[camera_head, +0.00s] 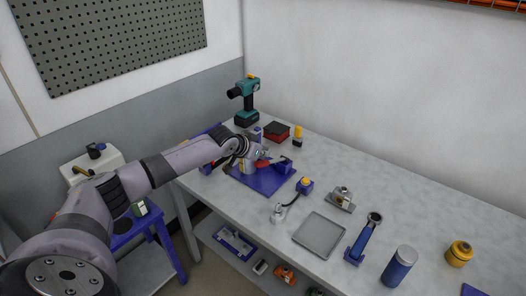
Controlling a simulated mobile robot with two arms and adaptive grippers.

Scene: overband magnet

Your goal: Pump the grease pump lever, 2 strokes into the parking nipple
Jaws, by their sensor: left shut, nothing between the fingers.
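My left gripper (262,155) is over the blue mat (262,181) at the far left of the bench, shut and empty. A red part (263,164), perhaps the pump lever, shows just below the fingers; I cannot tell whether they touch it. A blue block-like fitting (284,165) stands at the mat's right side. I cannot tell which part is the parking nipple. The gripper and wrist hide part of the mat. My right gripper is out of view.
A teal drill (247,101), a red-and-black box (276,131) and a yellow bottle (297,136) stand behind the mat. A grey tray (319,235), blue wrench-like tool (364,240), blue cylinder (399,267) and yellow part (459,253) sit rightward. The bench's back right is clear.

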